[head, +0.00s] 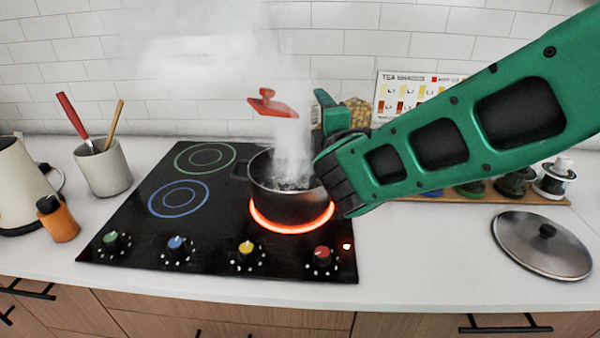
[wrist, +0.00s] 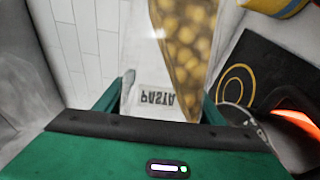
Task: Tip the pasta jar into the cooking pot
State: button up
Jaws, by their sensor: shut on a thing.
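The cooking pot (head: 285,200), dark and open, stands on the glowing front right burner. Thick steam rises from it. My gripper (head: 334,114) is at the upper right of the pot in the head view, partly hidden by my arm. In the wrist view my gripper (wrist: 168,100) is shut on the clear pasta jar (wrist: 134,60), whose PASTA label reads upside down. Yellow-brown pasta lies along one side of the jar on a slant. In the head view the jar (head: 357,110) shows only partly behind my arm. Its mouth is hidden.
A red object (head: 270,103) shows in the steam above the pot; I cannot tell what holds it. A utensil crock (head: 103,168) and orange bottle (head: 58,218) stand left of the black cooktop (head: 130,225).

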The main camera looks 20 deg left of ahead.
aim_at(309, 108)
jog(key=shift+s+a+r+n, duration=0.1)
jog(key=shift+r+n, duration=0.2)
jog(key=shift+s+a+f+n+t+y, duration=0.1)
jog(key=shift+s+a+n+t+y, duration=0.1)
jog(key=shift+n, duration=0.3)
jog(key=shift+s+a+f+n+t+y, duration=0.1)
jog(key=shift+a+n, duration=0.05)
jog(key=shift+n, duration=0.35)
jog(key=shift+s+a+r+n+y+p, duration=0.2)
jog(key=shift+s+a+r+n, duration=0.25)
jog(key=shift+n, duration=0.45)
jog(key=shift+s+a+r+n+y+p, duration=0.1)
jog(key=shift+s+a+r+n+y, duration=0.3)
jog(key=shift+n, duration=0.5)
dwell(1.9)
jog(key=shift+s+a+f+n, duration=0.15)
jog(key=shift+a+f+n, duration=0.05)
jog(key=shift+n, duration=0.5)
dwell(0.5)
